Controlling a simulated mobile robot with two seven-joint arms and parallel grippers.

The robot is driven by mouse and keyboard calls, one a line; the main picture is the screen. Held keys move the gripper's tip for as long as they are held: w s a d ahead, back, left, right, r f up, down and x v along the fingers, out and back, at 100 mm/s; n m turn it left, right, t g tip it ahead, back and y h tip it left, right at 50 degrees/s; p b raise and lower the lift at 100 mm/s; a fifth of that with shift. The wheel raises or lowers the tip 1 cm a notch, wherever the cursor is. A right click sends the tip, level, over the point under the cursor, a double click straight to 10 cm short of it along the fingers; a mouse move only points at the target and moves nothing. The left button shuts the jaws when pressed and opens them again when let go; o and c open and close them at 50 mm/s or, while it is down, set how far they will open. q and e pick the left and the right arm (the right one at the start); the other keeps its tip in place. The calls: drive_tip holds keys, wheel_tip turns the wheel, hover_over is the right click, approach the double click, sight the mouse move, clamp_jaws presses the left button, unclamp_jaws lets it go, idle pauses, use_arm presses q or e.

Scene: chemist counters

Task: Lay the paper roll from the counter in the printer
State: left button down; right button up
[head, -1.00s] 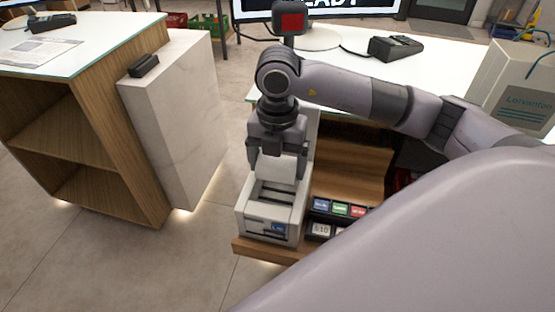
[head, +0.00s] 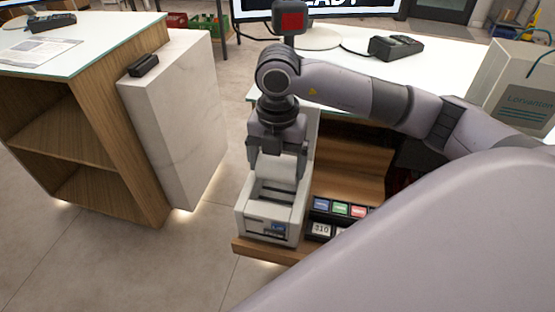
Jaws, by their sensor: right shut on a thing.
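The printer (head: 265,218) is a small white box with an open bay on top, standing at the front left end of a wooden shelf. My right gripper (head: 278,155) points down over the back of the printer. It is shut on a white, rounded thing that looks like the paper roll (head: 276,167). The roll is above or at the rear of the open bay; I cannot tell whether it touches the printer. The gripper hides part of the roll. My left gripper is not in view.
Coloured keys (head: 340,209) lie right of the printer. A card terminal (head: 396,47) stands on the white counter behind my arm, with a paper bag (head: 512,95) at the right. Open floor (head: 150,260) lies left of the printer.

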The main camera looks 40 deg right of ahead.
drive_tip(key=shift+f+b, duration=0.6)
drive_tip(key=shift+f, duration=0.2)
drive_tip(key=o, duration=0.9)
drive_tip(key=shift+c, duration=0.2)
